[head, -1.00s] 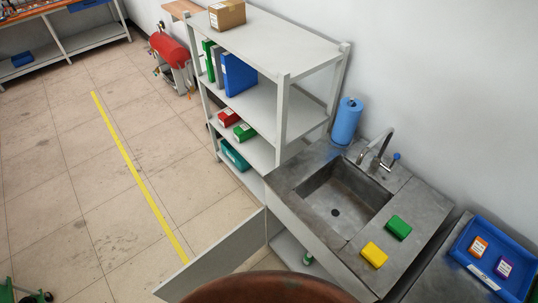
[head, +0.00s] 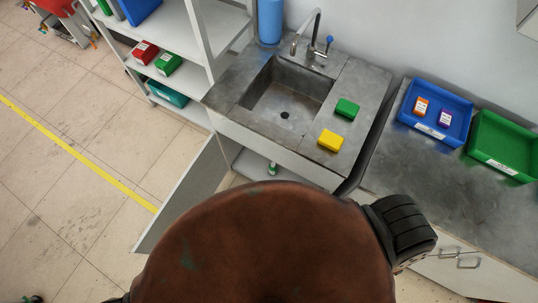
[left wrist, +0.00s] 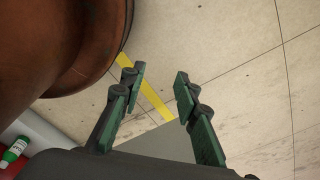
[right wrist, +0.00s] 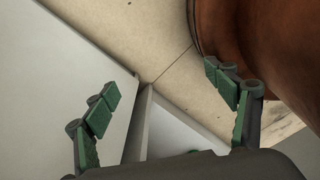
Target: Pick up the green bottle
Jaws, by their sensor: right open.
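The green bottle (head: 272,168) stands low inside the open cabinet under the sink in the head view, small and partly hidden by my brown body. In the left wrist view, a green bottle (left wrist: 14,152) with a white label shows at the lower left edge. My left gripper (left wrist: 160,75) is open and empty, its fingers apart over the floor, with the bottle off to its left. My right gripper (right wrist: 163,80) is open and empty, close to pale cabinet panels. Neither gripper's fingers show in the head view.
The open cabinet door (head: 184,197) sticks out to the left of the sink (head: 288,92). A yellow block (head: 331,140) and a green block (head: 347,108) lie on the counter. A blue tray (head: 408,112) and green tray (head: 508,143) stand right. Open floor lies left.

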